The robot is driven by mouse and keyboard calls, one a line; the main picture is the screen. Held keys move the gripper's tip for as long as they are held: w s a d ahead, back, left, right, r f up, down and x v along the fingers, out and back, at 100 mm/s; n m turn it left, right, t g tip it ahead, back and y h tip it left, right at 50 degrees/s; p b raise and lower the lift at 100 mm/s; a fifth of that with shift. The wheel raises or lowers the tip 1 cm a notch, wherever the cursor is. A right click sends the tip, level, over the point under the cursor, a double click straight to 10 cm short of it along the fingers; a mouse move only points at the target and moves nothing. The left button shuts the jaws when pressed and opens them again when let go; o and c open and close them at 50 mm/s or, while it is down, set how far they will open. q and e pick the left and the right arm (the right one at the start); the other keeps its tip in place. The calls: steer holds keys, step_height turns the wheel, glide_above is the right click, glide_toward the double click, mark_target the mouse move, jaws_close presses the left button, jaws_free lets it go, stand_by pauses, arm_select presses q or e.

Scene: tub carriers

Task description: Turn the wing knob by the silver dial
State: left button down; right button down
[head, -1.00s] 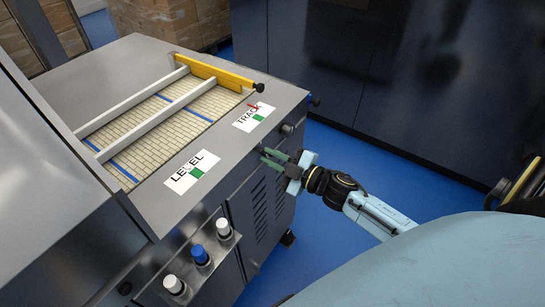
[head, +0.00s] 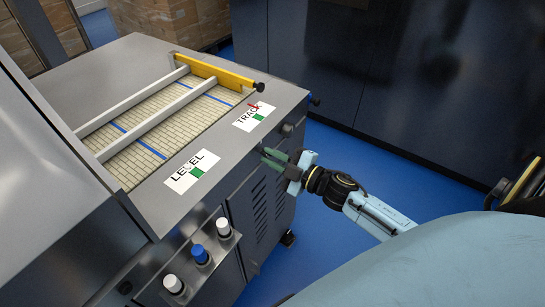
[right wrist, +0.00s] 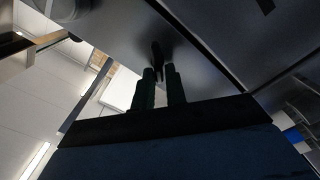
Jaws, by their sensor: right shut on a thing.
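My right gripper (head: 272,157) is at the side panel of the grey machine, below the TRACK label. In the right wrist view my two dark fingers (right wrist: 160,75) are shut on the dark wing knob (right wrist: 156,52), which stands out from the grey panel. In the head view my fingers hide the knob. A small round dial (head: 287,129), likely the silver one, sits on the panel just above and right of my fingers. My left gripper is not in view.
The LEVEL card (head: 186,178) and TRACK card (head: 247,123) each have a green patch; TRACK also has a red pointer. A slatted belt (head: 150,135) with blue stripes lies under white rails. White and blue knobs (head: 200,254) stand at the front. Blue floor (head: 345,165) is open at the right.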

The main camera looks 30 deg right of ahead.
steer(key=shift+f+n+b, duration=0.15)
steer(key=shift+n+b, duration=0.05)
steer(key=shift+n, duration=0.9)
steer(key=shift+f+n+b, duration=0.15)
steer(key=shift+n+b, duration=0.05)
steer(key=shift+n, duration=0.9)
stand_by(1.3)
steer(key=shift+n+b, duration=0.5)
steer(key=shift+n, duration=1.2)
stand_by(2.8)
